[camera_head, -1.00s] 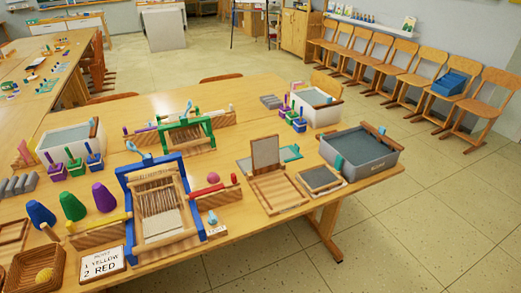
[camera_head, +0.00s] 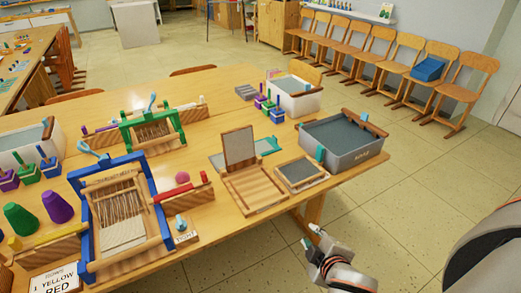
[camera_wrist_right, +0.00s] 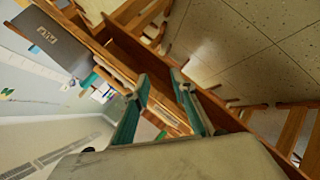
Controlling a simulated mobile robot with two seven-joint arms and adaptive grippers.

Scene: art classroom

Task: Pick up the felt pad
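A flat teal sheet (camera_head: 267,146) that may be the felt pad lies on the table behind the upright wooden frame (camera_head: 240,147), which partly hides it. I cannot tell for sure that it is the felt pad. My right gripper (camera_head: 311,237) is in front of the table's right edge, over the floor, apart from the sheet. In the right wrist view its two teal fingers (camera_wrist_right: 160,95) are spread with nothing seen between them. My left gripper is not in view.
A grey vat (camera_head: 350,143) stands at the table's right corner, beside a small framed screen (camera_head: 301,173). A blue loom (camera_head: 122,215) and a green loom (camera_head: 152,128) stand to the left. A white bin (camera_head: 293,97) is behind.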

